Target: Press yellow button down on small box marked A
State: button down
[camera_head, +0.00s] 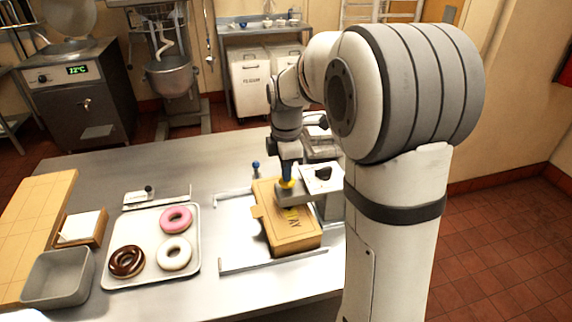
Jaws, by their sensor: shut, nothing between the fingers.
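My gripper (287,170) points down over the work table, right of the middle of the camera_head view, with its fingers shut. A small yellow part (287,184), which may be the yellow button, shows right at its tip; I cannot tell whether they touch or whether it is pressed. A small grey box (296,198) lies under it, by the far part of a brown carton (292,237) with dark lettering. I cannot make out a letter A on the grey box. My arm hides what lies to the right.
A blue-topped knob (256,166) stands left of the gripper. Metal rails (272,261) border the carton. Left are a tray (152,281) with three donuts, a grey bin (57,279) and a wooden board (30,222). Bare table (225,213) lies between tray and carton.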

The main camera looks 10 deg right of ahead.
notch_tip(320, 180, up, 14)
jog(key=p, duration=0.1)
jog(key=shift+p, duration=0.3)
dwell(0.5)
jog(key=s+f+m+t, duration=0.1)
jog(key=s+f+m, duration=0.3)
jog(key=s+m, duration=0.5)
jog(key=s+f+m+t, duration=0.2)
jog(key=s+f+m, duration=0.3)
jog(key=s+m, duration=0.4)
jog(key=s, duration=0.4)
